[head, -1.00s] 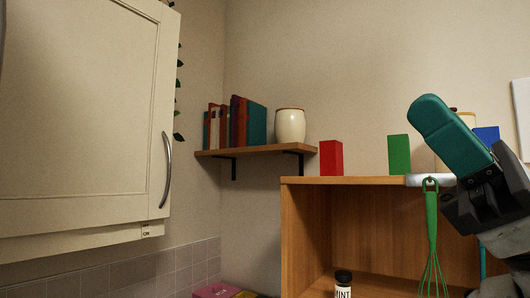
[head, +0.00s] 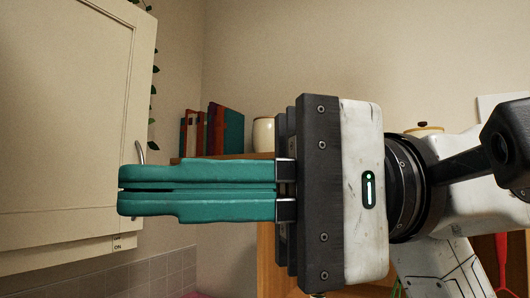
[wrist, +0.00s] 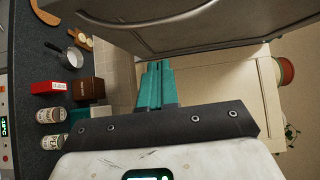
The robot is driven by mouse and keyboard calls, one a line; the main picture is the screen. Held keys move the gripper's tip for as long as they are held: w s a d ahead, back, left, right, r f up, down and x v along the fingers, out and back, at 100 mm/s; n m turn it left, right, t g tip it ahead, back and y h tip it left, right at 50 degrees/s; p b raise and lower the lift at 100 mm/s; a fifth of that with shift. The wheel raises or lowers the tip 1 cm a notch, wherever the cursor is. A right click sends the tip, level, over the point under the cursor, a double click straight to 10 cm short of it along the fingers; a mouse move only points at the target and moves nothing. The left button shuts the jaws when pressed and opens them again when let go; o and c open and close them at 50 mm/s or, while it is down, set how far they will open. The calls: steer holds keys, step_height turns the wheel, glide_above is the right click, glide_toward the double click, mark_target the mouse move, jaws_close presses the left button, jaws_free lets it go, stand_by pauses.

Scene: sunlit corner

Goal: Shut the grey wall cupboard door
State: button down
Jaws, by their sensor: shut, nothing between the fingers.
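In the wrist view a large grey panel (wrist: 215,25) with a dark curved strip fills the top, close beyond my fingertips; it looks like the grey door, standing out from the cupboard front. A cream wall cupboard front (head: 65,110) with a bar handle (head: 140,152) fills the left of the head view; it also shows in the wrist view (wrist: 225,97). My gripper (head: 121,190) has teal fingers, shut and empty, pointing left across the cream front's lower right and hiding part of its handle. The fingers also show in the wrist view (wrist: 156,64). I cannot tell whether they touch anything.
A wall shelf with books (head: 225,130) and a cream jar (head: 263,134) lies behind my gripper. A wooden cabinet (head: 267,245) is partly hidden by my arm. In the wrist view, the counter (wrist: 35,75) holds cans, a red box (wrist: 48,87) and a pan (wrist: 78,38).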

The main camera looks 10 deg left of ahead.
steer(key=shift+s+a+p, duration=0.6)
steer(key=shift+s+a, duration=0.35)
steer(key=shift+s, duration=0.2)
steer(key=shift+s+a+p, duration=0.55)
steer(key=shift+s+a, duration=0.35)
steer(key=shift+s, duration=0.2)
